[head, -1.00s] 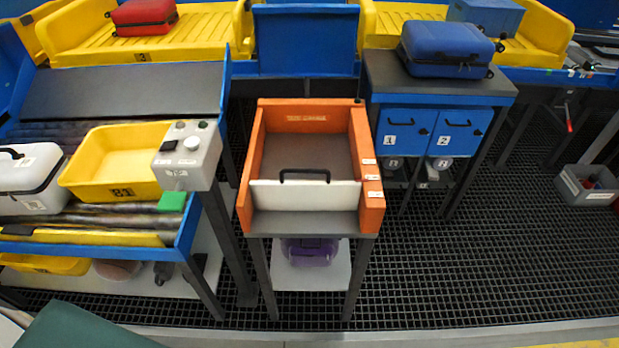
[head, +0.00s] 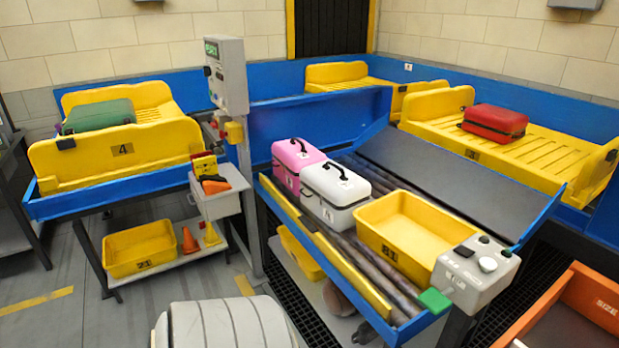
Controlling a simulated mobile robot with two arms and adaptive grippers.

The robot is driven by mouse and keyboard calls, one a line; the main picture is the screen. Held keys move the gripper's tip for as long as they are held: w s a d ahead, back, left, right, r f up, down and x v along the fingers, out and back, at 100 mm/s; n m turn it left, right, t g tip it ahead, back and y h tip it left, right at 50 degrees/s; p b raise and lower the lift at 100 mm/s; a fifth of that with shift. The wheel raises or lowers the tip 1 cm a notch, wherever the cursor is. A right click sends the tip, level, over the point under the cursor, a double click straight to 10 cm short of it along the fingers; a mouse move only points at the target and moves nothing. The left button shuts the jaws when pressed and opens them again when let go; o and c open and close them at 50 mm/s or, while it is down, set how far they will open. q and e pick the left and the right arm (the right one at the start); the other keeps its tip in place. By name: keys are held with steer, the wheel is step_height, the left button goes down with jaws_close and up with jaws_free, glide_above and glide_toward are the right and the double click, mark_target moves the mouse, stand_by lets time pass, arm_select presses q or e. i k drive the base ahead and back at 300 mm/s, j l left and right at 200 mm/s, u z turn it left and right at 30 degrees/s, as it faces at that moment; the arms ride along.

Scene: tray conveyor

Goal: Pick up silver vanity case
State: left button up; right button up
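A white-silver vanity case (head: 333,199) with a black top handle and a small label stands upright on the roller conveyor. It sits between a pink case (head: 297,158) at its upper left and a yellow tray (head: 412,232) at its right. Its top and front are unobstructed. Neither of my grippers shows in the head view, so their state is hidden.
A control box (head: 475,275) with a green piece stands at the conveyor's near right end. A post with a grey panel (head: 226,77) rises left of the pink case. A ribbed grey-white object (head: 230,323) is at the bottom edge. Floor at left is partly clear.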

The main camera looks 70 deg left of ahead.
mark_target(330, 191)
steer(key=u, duration=2)
steer(key=i+j+z, duration=0.1)
steer(key=z, duration=0.3)
steer(key=i+j+z, duration=0.15)
steer(key=z, duration=0.2)
steer(key=i+j+z, duration=0.1)
steer(key=j+z, duration=0.15)
steer(key=z, duration=0.15)
